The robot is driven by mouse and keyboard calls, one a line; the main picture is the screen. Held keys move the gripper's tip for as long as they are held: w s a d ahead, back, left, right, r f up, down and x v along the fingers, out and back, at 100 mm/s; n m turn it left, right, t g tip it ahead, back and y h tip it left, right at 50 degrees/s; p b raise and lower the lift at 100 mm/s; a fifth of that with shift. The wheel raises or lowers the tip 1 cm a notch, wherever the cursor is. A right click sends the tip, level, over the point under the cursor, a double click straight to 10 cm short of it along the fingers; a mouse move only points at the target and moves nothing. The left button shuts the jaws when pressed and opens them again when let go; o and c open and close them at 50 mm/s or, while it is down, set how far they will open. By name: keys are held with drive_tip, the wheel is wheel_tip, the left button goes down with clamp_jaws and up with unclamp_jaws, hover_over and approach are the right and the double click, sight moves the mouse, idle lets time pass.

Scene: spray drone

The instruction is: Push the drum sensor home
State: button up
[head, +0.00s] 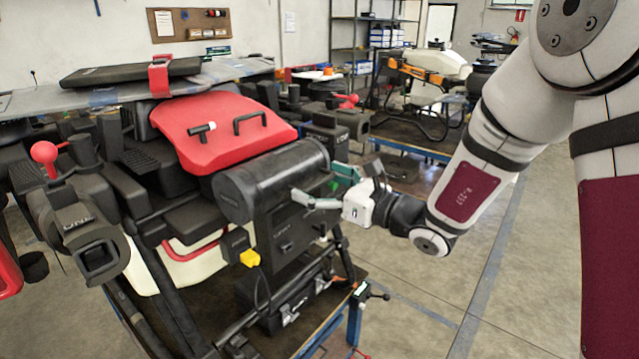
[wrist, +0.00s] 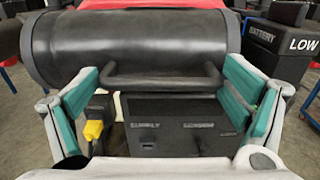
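The black drum (head: 275,175) lies across the front of the drone; it fills the top of the wrist view (wrist: 130,45). Below it, a yellow plug (head: 250,258) sits at a small black block, left of a dark panel (wrist: 185,125) with small labels, one reading like "SUPPLY". The plug also shows in the wrist view (wrist: 93,130). I cannot tell for sure which part is the drum sensor, or how deep the plug sits. My gripper (wrist: 160,72) is open and empty, its teal-padded fingers spread either side of a black bar handle (wrist: 160,82).
A red cover (head: 225,130) lies above the drum. A black box marked "BATTERY" and "LOW" (wrist: 285,45) stands to the right. A cable hangs below the plug. Another drone (head: 420,80) stands on a table behind. The floor right of the bench (head: 430,310) is clear.

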sight(306, 178)
drive_tip(key=c, duration=0.9)
drive_tip(key=x, duration=0.4)
drive_tip(key=shift+w+a+b, duration=0.1)
drive_tip(key=shift+w+b, duration=0.1)
drive_tip(key=shift+b, duration=0.2)
drive_tip(key=shift+w+a, duration=0.15)
drive_tip(key=shift+a, duration=0.1)
drive_tip(key=shift+r, duration=0.15)
drive_tip(key=o, duration=1.3)
drive_tip(key=shift+o, duration=0.4)
drive_tip(key=shift+w+a, duration=0.15)
